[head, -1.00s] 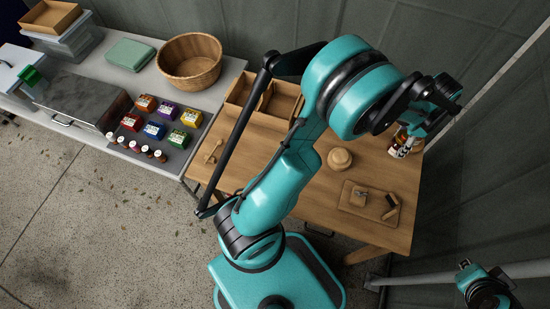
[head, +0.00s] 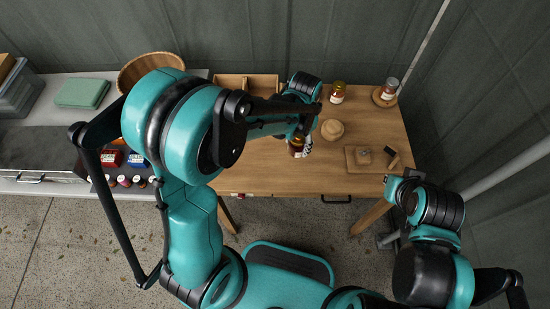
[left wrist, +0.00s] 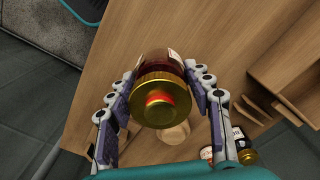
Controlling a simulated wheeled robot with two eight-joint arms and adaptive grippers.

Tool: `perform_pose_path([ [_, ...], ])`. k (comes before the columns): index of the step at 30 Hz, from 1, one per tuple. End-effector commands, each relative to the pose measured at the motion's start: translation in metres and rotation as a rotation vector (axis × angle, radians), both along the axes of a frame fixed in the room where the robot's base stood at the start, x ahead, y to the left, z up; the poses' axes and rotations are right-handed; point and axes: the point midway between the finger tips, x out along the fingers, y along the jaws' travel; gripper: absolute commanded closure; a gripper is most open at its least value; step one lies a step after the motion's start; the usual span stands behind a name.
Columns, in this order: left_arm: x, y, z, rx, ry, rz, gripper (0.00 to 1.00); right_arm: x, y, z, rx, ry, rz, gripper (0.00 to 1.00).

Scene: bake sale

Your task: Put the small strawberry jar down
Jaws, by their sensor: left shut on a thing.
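A small dark red-brown jar (left wrist: 160,98) with a gold lid and a red mark on top is between the fingers of my left gripper (left wrist: 163,112). In the head view the jar (head: 296,147) shows below my left gripper (head: 303,140), over the front middle of the wooden table (head: 270,178). The fingers press its sides and it looks roughly upright. I cannot tell whether its base touches the table. My right gripper (head: 398,184) is off the table's front right corner; its fingers are too small to read.
Two more jars stand at the back right, one on the table (head: 337,92) and one (head: 390,86) on a round wooden coaster. A round wooden piece (head: 332,129) and a small board (head: 363,158) lie nearby. A divided wooden box (head: 262,83) stands at the back.

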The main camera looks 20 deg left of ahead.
Motion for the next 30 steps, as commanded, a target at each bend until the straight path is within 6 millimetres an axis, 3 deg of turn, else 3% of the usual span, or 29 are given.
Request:
perform_pose_path([
  [3,-0.007,0.028,-0.02,0.0,0.0,0.005,0.9,0.0,0.0,-0.013,0.0,0.0,0.0,1.0],
  [9,-0.014,0.053,-0.034,0.0,0.0,0.001,0.9,0.0,0.0,-0.021,0.0,0.0,0.0,1.0],
  [14,-0.015,0.056,-0.042,0.0,0.0,-0.002,0.9,0.0,0.0,-0.025,0.0,0.0,0.0,1.0],
  [21,-0.014,0.055,-0.076,0.0,0.0,-0.002,0.9,0.0,0.0,-0.043,0.0,0.0,0.0,1.0],
  [30,-0.015,0.055,-0.076,0.0,0.0,-0.002,0.9,0.0,0.0,-0.042,0.0,0.0,0.0,1.0],
])
